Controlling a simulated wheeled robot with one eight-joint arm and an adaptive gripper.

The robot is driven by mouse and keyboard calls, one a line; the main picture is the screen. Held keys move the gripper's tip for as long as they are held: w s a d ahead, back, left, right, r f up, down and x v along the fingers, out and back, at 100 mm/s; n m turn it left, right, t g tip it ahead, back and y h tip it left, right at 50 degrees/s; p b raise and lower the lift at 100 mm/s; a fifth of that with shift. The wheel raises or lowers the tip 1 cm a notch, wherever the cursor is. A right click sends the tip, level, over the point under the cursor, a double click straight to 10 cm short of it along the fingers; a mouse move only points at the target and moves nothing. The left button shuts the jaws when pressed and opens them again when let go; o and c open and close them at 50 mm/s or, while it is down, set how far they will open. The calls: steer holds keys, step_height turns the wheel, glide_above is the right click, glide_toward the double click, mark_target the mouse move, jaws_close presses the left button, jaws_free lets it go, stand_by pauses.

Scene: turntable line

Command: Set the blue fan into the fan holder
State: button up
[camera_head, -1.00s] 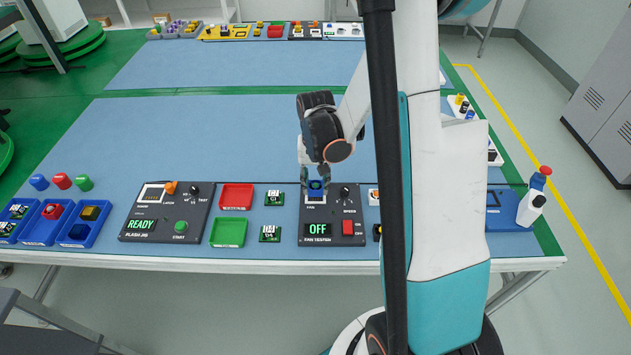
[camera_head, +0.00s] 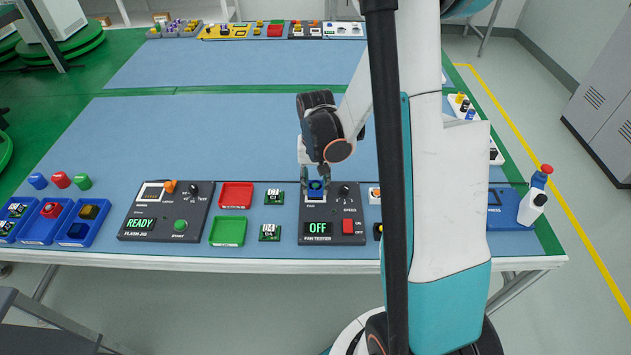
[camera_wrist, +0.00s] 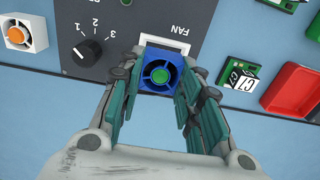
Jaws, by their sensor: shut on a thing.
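The blue fan (camera_wrist: 159,76), a square blue frame with a green hub, sits between the fingers of my gripper (camera_wrist: 160,92) in the wrist view. My gripper is shut on it. In the head view the blue fan (camera_head: 316,188) is at the top left of the black fan tester (camera_head: 330,224), whose display reads OFF. The white-edged fan holder (camera_wrist: 166,43), marked FAN, shows just beyond the fan in the wrist view and is partly hidden by it. I cannot tell whether the fan touches the holder.
A white block with an orange fan (camera_wrist: 22,33), green boards (camera_wrist: 238,75) and a red tray (camera_head: 236,196) lie nearby. The mat behind is clear.

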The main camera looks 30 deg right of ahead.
steer(key=shift+f+b, duration=0.5)
steer(key=shift+f, duration=0.1)
steer(key=o, duration=1.2)
step_height(320, 180, up, 12)
steer(key=shift+r, duration=0.1)
stand_by(0.3)
